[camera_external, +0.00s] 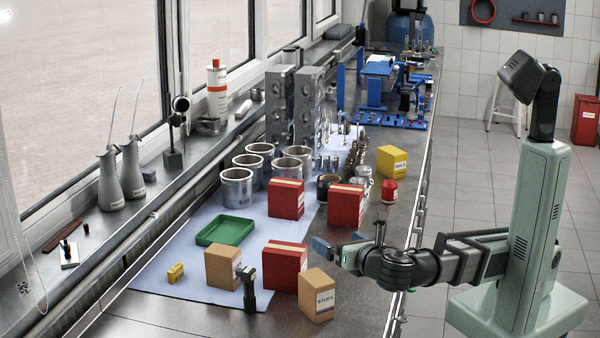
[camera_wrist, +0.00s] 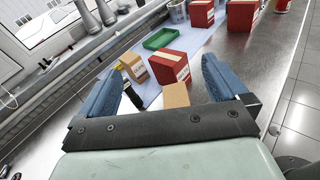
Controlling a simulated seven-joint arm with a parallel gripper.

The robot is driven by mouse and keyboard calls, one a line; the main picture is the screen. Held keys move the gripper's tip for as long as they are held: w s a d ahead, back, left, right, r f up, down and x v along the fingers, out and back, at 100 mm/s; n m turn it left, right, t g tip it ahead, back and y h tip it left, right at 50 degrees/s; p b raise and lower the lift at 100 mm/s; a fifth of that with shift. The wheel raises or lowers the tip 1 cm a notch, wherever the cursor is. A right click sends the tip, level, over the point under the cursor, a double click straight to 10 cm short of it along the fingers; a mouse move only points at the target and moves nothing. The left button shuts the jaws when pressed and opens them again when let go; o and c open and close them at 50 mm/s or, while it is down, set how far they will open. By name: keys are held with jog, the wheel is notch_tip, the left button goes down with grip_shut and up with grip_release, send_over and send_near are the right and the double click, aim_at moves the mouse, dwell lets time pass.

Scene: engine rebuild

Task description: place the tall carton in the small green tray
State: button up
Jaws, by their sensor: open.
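The small green tray (camera_external: 224,231) lies empty on the pale blue mat; it also shows in the wrist view (camera_wrist: 159,39). Two tan cartons stand upright: one labelled carton (camera_external: 317,296) near the bench's front edge, and another (camera_external: 222,267) in front of the tray. I cannot tell for certain which is the tall carton. My gripper (camera_external: 338,250) is open and empty, above the bench near the labelled tan carton. In the wrist view that carton's top (camera_wrist: 176,95) shows between the blue fingers (camera_wrist: 166,68), apart from them.
A red carton (camera_external: 285,266) stands between the two tan ones. More red cartons (camera_external: 286,199) stand behind. A dark upright part (camera_external: 248,289) and a small yellow block (camera_external: 176,273) are near the left tan carton. Metal cylinders (camera_external: 236,188) stand beyond the tray.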

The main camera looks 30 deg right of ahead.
jog(key=w+d+f+m+g, duration=0.1)
jog(key=w+m+g, duration=0.2)
jog(key=w+f+m+g, duration=0.1)
jog(key=w+m+g, duration=0.2)
jog(key=w+d+f+m+g, duration=0.1)
jog(key=w+f+m+g, duration=0.1)
jog(key=w, duration=0.1)
jog(key=shift+w+d+m+g+y, duration=0.15)
jog(key=shift+d+m+g+y, duration=0.15)
jog(key=shift+m+g+y, duration=0.1)
notch_tip(320, 180, up, 5)
jog(key=d+m+g+y, duration=0.2)
jog(key=m+g+y, duration=0.2)
jog(key=m+g, duration=0.4)
send_near(320, 275)
jog(key=shift+x, duration=3.95)
jog(key=shift+a, duration=0.1)
jog(key=shift+x, duration=2.55)
